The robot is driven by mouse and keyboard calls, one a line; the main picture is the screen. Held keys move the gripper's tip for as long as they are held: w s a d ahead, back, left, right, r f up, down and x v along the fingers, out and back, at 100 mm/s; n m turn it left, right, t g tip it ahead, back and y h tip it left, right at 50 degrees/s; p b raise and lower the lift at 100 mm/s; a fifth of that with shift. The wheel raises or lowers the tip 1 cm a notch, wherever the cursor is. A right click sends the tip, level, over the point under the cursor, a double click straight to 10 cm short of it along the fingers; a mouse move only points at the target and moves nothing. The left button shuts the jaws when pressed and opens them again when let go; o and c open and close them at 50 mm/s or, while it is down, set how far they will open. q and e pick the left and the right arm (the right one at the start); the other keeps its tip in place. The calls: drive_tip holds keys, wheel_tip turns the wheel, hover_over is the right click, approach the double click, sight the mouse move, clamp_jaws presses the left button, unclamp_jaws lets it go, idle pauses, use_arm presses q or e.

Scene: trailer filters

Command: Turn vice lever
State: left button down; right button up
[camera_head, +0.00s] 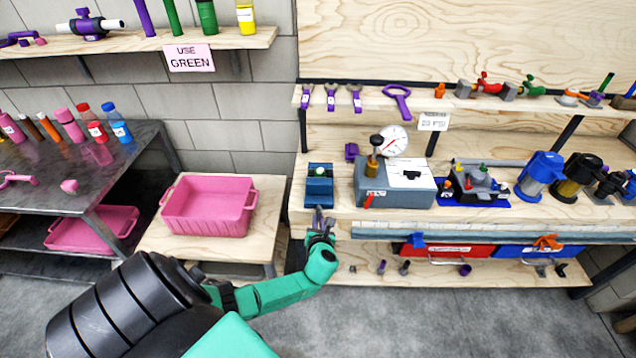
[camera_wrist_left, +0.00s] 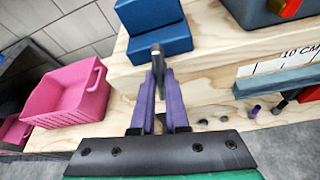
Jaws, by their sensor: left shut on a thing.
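The blue vice (camera_head: 319,188) sits at the left front corner of the wooden workbench, and its blue body also fills the top of the left wrist view (camera_wrist_left: 155,28). Its grey metal lever (camera_wrist_left: 157,58) sticks out at the front, toward me. My left gripper (camera_head: 319,222) is at the front of the vice; in the left wrist view its purple fingers (camera_wrist_left: 159,85) are closed around the lever's end. The lever's far end is partly hidden by the fingers. My right gripper is not in either view.
Right of the vice stands a grey box (camera_head: 398,184) with a dial gauge (camera_head: 394,140). A pink bin (camera_head: 208,207) rests on a lower wooden table to the left. A ruler strip (camera_head: 450,232) runs along the bench front. Open grey floor lies in front.

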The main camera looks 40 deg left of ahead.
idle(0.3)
use_arm(q)
drive_tip(key=c, duration=0.9)
unclamp_jaws()
drive_tip(key=shift+d, duration=0.1)
drive_tip(key=p+v, duration=0.1)
drive_tip(key=v, duration=1.3)
drive_tip(key=shift+s+d, duration=0.2)
drive_tip(key=shift+f, duration=0.1)
